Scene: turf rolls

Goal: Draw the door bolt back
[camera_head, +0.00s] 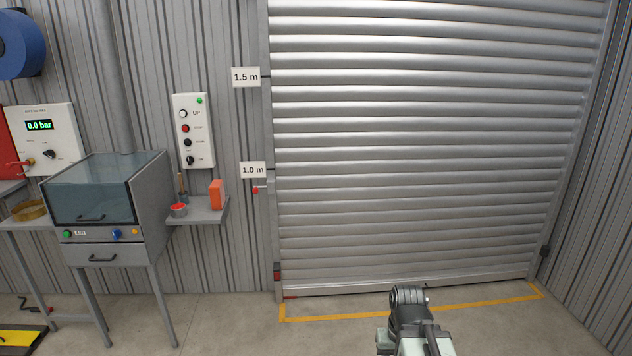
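The roller door (425,150) is down, its bottom edge close to the floor inside a yellow floor line. A small red knob (256,190) with a short pale bar beside it sits at the left door rail, just under the 1.0 m sign; it may be the bolt, but it is too small to tell its position. A red and dark fitting (277,272) sits low on the same rail. My arm shows at the bottom, right of centre, apart from the door. No gripper fingers show.
A control box (194,131) with UP and other controls hangs left of the door. Below it a small shelf (200,210) holds an orange block and a red-topped pot. A cabinet on legs (108,200) stands further left. The floor before the door is clear.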

